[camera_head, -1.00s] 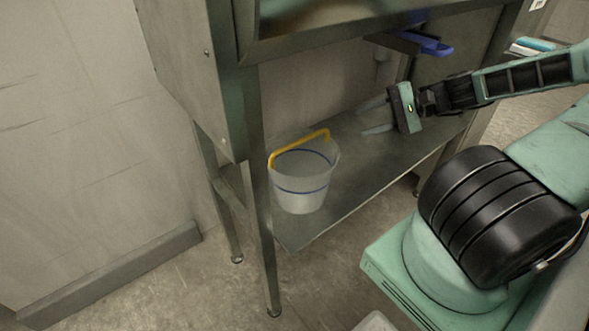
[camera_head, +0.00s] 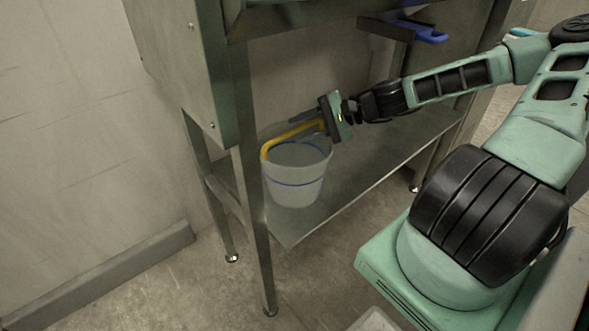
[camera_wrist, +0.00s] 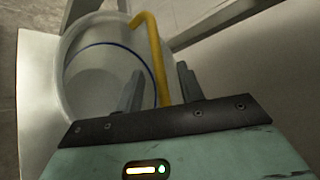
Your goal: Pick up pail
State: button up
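The pail (camera_head: 296,176) is a translucent whitish bucket with a blue band and a yellow handle (camera_head: 290,135). It stands upright on the lower metal shelf, near the shelf's left end. My gripper (camera_head: 308,125) is at the pail's rim, reaching in from the right. In the wrist view the pail (camera_wrist: 95,60) is ahead at the upper left, and its yellow handle (camera_wrist: 152,52) runs down between the two fingers. My gripper (camera_wrist: 160,85) is open, with a gap on both sides of the handle. Contact with the handle cannot be told.
The lower shelf (camera_head: 370,155) is clear to the right of the pail. A metal leg (camera_head: 250,200) stands close to the pail's left. A blue bracket-like item (camera_head: 425,33) hangs under the cabinet above. A wall is behind.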

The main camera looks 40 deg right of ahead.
jog(key=shift+x, duration=1.3)
grip_shut()
